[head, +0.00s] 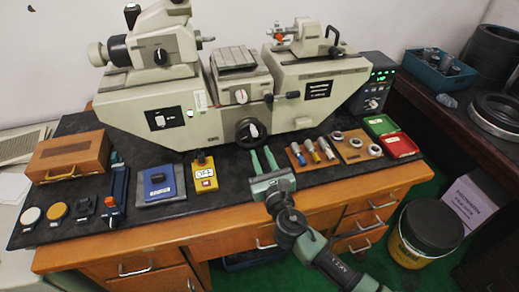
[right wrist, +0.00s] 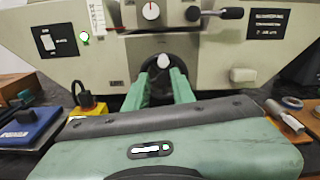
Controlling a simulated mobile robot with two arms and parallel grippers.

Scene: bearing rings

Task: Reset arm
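My right gripper (head: 263,158) is green and hovers over the front part of the dark bench mat, in front of the measuring machine (head: 236,105). Its two fingers are apart with nothing between them; they also show in the right wrist view (right wrist: 160,82), pointing at the machine's black hand wheel. Several metal bearing rings (head: 374,150) sit on a wooden board (head: 350,155) to the right of the gripper. My left gripper is not in view.
A yellow box (head: 203,172) and a blue case (head: 160,184) lie left of the gripper. A wooden holder with cylindrical pieces (head: 312,154) is close on its right. Green (head: 379,125) and red (head: 399,145) trays lie farther right. A wooden case (head: 68,156) stands at left.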

